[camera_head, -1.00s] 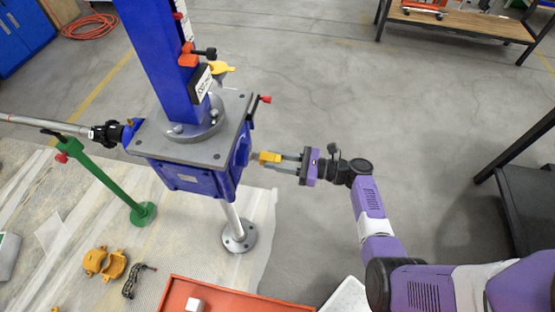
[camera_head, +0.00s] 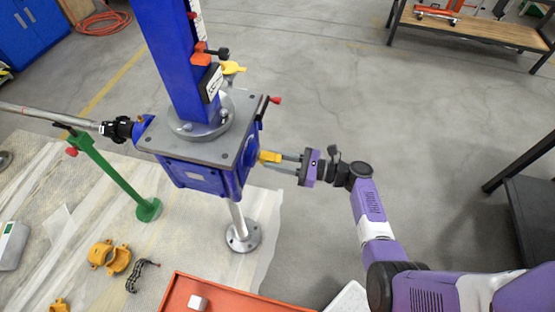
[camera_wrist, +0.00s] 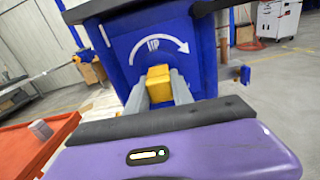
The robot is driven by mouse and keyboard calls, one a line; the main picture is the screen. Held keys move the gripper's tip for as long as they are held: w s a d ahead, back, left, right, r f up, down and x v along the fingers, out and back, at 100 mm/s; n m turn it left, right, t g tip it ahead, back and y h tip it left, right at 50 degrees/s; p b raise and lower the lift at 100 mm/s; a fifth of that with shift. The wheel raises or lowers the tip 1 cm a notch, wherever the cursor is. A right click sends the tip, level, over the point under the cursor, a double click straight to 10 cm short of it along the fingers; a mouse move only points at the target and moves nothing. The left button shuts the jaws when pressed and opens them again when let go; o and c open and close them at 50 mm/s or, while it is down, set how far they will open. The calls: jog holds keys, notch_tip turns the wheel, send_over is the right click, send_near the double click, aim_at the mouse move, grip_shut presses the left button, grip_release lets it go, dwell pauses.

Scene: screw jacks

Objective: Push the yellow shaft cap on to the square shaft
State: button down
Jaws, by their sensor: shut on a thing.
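The yellow shaft cap (camera_head: 269,157) is between the fingers of my gripper (camera_head: 279,158), close against the right side of the blue screw jack (camera_head: 205,176). In the wrist view the yellow cap (camera_wrist: 159,83) sits between both grey fingers of my gripper (camera_wrist: 158,90), in front of the blue jack face (camera_wrist: 150,48) with a white curved arrow and "UP". My gripper is shut on the cap. The square shaft is hidden behind the cap, so I cannot tell how far the cap is over it.
A green stand (camera_head: 120,182) holds a bar on the left. Yellow clamp halves (camera_head: 110,257) lie on the pale floor sheet. An orange-red tray (camera_head: 235,298) with a small white block is in front. A dark bench (camera_head: 530,195) stands at right. The floor behind my gripper is clear.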

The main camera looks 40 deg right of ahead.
jog(key=c, duration=1)
grip_release()
jog(key=shift+c, duration=0.2)
jog(key=b+v, duration=0.1)
jog(key=v, duration=0.6)
jog(key=shift+s+d, duration=0.2)
jog(key=shift+s, duration=0.05)
